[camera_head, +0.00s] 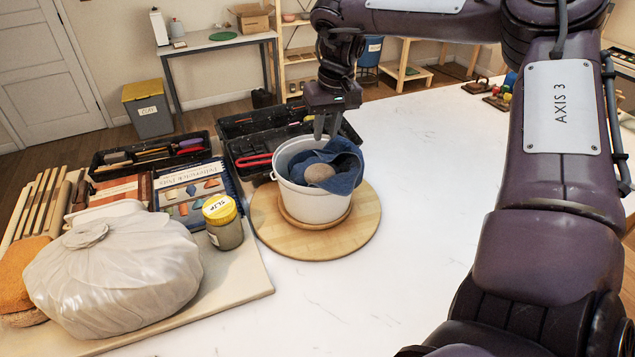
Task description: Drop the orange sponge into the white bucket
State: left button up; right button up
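The white bucket (308,207) stands upright on a round wooden board. A blue cloth hangs over its rim, and a round brown-grey object (319,173) shows in its mouth against the cloth. The orange sponge (17,272) lies at the far left edge, partly cut off by the picture and partly behind a plastic-wrapped lump. My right gripper (328,126) points down just above the far rim of the bucket, its fingers slightly apart with nothing seen between them. My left gripper is out of view.
The wrapped lump (115,275) and a yellow-lidded jar (224,228) stand on a pale board (250,288) left of the bucket. Black tool trays (245,150) lie behind it. The white table (420,200) is clear to the right, partly covered by my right arm.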

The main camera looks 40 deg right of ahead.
notch_tip(320, 180, up, 7)
jog(key=s+b, duration=0.1)
jog(key=shift+r+b, duration=0.2)
jog(key=shift+b, duration=0.2)
jog(key=shift+s+f, duration=0.1)
jog(key=shift+s, duration=0.1)
